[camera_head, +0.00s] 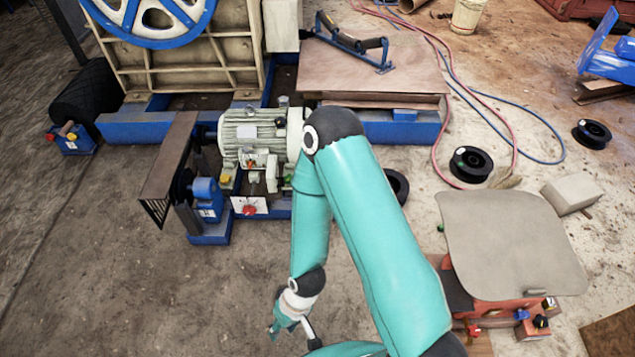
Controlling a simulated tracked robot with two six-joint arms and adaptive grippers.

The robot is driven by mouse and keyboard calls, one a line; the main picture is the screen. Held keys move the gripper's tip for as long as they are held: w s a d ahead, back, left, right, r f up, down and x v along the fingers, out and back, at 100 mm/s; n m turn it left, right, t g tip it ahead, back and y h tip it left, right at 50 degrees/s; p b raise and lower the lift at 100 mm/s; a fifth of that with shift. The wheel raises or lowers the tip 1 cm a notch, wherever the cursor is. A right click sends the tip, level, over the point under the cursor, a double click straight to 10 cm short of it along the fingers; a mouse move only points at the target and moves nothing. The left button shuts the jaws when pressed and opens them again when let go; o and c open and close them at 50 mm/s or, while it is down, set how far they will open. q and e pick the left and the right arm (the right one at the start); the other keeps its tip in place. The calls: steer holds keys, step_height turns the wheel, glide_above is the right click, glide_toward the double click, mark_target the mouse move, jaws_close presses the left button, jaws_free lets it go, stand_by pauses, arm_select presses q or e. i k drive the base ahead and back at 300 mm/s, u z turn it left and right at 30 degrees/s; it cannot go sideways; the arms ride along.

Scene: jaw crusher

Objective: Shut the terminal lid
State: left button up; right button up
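A pale green finned motor (250,135) sits on the blue frame, left of my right arm's elbow. Small pale fittings with red and orange parts (250,166) are on its near side. The terminal lid is too small here to single out, and I cannot tell how far open it stands. My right arm crosses the middle of the view and partly covers the motor's right end. My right gripper (292,324) hangs low, below and apart from the motor. Its fingers are too small and overlapped to read. My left gripper is not in view.
A white plate with a red knob (250,206) and a blue bearing stand (206,199) are near the motor. A brown guard (168,170) stands left. A grey-topped red stand (510,245) is at right. Hoses (470,95) and black reels (470,164) lie on the floor. Floor at lower left is clear.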

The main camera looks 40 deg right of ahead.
mark_target(272, 175)
steer(key=z, duration=0.6)
steer(key=k, duration=0.6)
steer(key=z, duration=0.05)
steer(key=i, duration=2.25)
steer(key=z, duration=0.3)
